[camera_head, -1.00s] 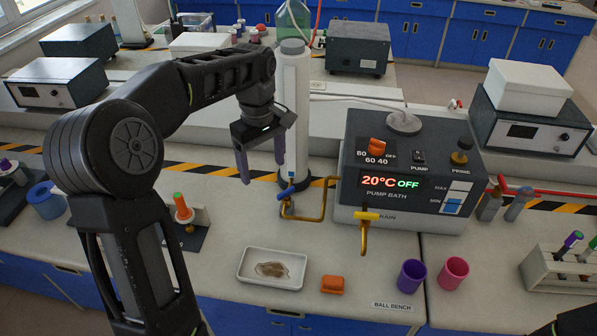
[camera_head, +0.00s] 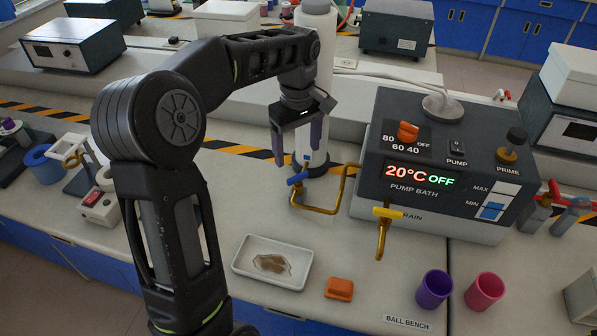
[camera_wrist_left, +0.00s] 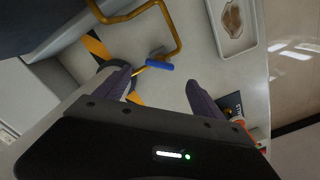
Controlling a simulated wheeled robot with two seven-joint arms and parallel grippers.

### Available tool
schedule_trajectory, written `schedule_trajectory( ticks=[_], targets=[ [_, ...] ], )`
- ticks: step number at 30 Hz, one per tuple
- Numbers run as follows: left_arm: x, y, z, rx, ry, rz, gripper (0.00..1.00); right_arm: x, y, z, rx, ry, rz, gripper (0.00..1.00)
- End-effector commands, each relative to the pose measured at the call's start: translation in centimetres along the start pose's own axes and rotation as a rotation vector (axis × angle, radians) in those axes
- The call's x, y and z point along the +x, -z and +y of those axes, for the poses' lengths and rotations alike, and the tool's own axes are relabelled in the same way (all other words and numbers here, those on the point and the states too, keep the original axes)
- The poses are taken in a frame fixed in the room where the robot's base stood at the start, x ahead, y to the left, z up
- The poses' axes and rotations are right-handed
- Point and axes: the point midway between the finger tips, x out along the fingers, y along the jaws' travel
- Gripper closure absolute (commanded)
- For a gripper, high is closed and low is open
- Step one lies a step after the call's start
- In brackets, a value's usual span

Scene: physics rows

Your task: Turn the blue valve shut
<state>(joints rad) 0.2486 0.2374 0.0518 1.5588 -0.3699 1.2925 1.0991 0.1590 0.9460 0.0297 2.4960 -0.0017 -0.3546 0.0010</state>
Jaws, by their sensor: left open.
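The blue valve handle (camera_head: 298,178) sits on a yellow pipe (camera_head: 322,209) left of the pump bath. My left gripper (camera_head: 298,156) is open and empty, its two purple-grey fingers pointing down just above and behind the handle in the head view. In the left wrist view the blue handle (camera_wrist_left: 159,65) lies in line with the gap between the open fingertips (camera_wrist_left: 158,77), beyond them. I see no contact. My right gripper is out of view.
The pump bath (camera_head: 450,150) stands right of the valve, with a yellow drain tap (camera_head: 384,213) in front. A white column (camera_head: 313,60) stands behind the gripper. A white tray (camera_head: 290,283), an orange block (camera_head: 339,289) and two cups (camera_head: 434,288) lie nearer the front edge.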

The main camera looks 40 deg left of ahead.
Motion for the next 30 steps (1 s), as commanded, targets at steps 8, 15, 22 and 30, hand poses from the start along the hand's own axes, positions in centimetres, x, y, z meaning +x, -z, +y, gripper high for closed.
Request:
schedule_trajectory(
  ticks=[8, 15, 22, 30],
  targets=[
    [1.4, 0.0, 0.0, -0.001, 0.003, -0.001, 0.22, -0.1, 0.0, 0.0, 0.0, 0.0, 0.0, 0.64],
    [5.0, -0.1, -0.1, 0.0, 0.003, -0.003, 0.22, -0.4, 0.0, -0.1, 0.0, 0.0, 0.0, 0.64],
    [7.5, 0.0, -0.1, 0.0, 0.002, -0.002, 0.22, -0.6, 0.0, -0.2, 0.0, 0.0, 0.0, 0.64],
    [7.8, 0.0, 0.0, 0.0, 0.0, 0.0, 0.22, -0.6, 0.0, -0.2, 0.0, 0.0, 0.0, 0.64]
  ],
)
